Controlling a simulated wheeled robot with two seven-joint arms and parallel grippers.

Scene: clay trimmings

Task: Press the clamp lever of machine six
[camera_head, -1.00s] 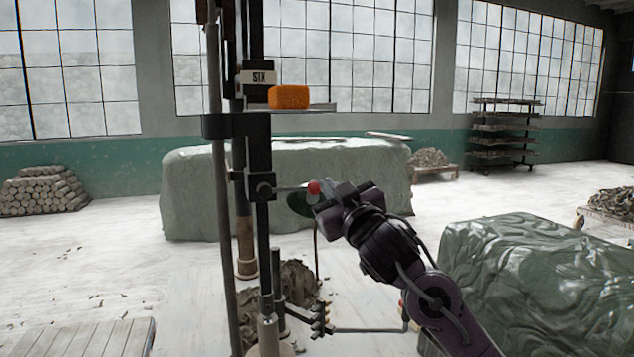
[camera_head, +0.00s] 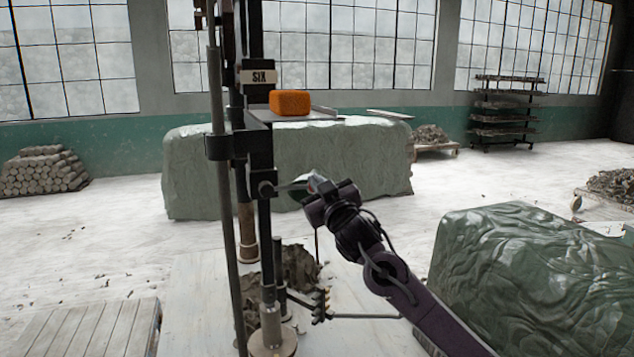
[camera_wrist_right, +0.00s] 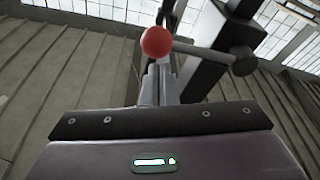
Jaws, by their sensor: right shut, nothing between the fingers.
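Machine six is a dark upright post (camera_head: 262,150) with a white "SIX" plate (camera_head: 258,77) near its top. Its clamp lever (camera_head: 285,186) is a thin rod pointing right from a round pivot (camera_head: 265,188). In the right wrist view the lever (camera_wrist_right: 205,51) ends in a red ball knob (camera_wrist_right: 156,41). My right gripper (camera_head: 314,186) is shut and empty at the knob end, and hides most of the knob in the head view. In the wrist view its fingertips (camera_wrist_right: 158,72) appear just below the knob; I cannot tell if they touch. My left gripper is not in view.
Wrapped green bulk (camera_head: 350,165) stands behind and another green-covered heap (camera_head: 530,260) at right. A wooden pallet (camera_head: 85,335) lies at lower left. Open floor (camera_head: 130,235) lies left.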

